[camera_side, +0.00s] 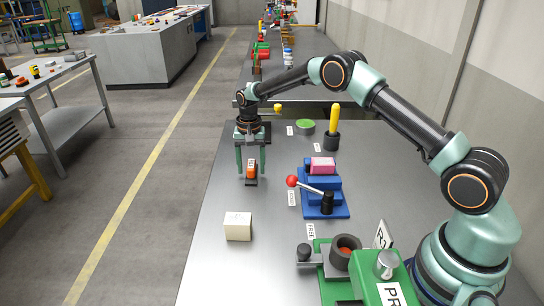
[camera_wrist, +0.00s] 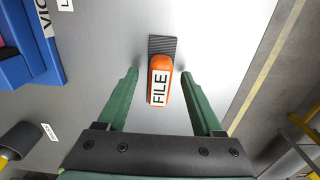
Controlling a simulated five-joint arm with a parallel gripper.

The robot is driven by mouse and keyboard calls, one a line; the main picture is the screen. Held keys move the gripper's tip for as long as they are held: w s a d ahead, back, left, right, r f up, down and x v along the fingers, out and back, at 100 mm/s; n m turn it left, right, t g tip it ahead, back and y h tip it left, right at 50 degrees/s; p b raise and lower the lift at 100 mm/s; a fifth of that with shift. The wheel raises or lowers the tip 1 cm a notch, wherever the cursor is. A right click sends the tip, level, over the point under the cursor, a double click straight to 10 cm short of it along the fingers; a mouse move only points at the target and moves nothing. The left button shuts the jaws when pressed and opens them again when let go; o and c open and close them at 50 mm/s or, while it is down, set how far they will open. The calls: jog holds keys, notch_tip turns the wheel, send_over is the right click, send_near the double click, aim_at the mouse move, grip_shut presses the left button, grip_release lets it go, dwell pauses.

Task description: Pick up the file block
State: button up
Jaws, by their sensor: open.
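The file block (camera_wrist: 160,80) has an orange handle with a white FILE label and a dark ridged end. In the side view the file block (camera_side: 251,171) is on the grey bench near its left edge. My gripper (camera_side: 252,175) points down over it with its fingers apart. In the wrist view my gripper (camera_wrist: 160,75) has one green finger on each side of the handle. Gaps show between the handle and both fingers.
A white block (camera_side: 238,226) sits nearer on the bench. A blue vice (camera_side: 325,190) with a red-knobbed lever and a pink block stands to the right. A green disc (camera_side: 305,127) and a yellow-handled tool (camera_side: 335,125) are farther back. Bare bench lies between file and vice.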

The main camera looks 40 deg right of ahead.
aim_at(252, 164)
grip_shut()
jog(key=shift+r, duration=0.1)
notch_tip(252, 164, up, 20)
dwell(0.6)
jog(key=c, duration=0.8)
grip_release()
grip_shut()
jog(key=shift+s+d, duration=0.1)
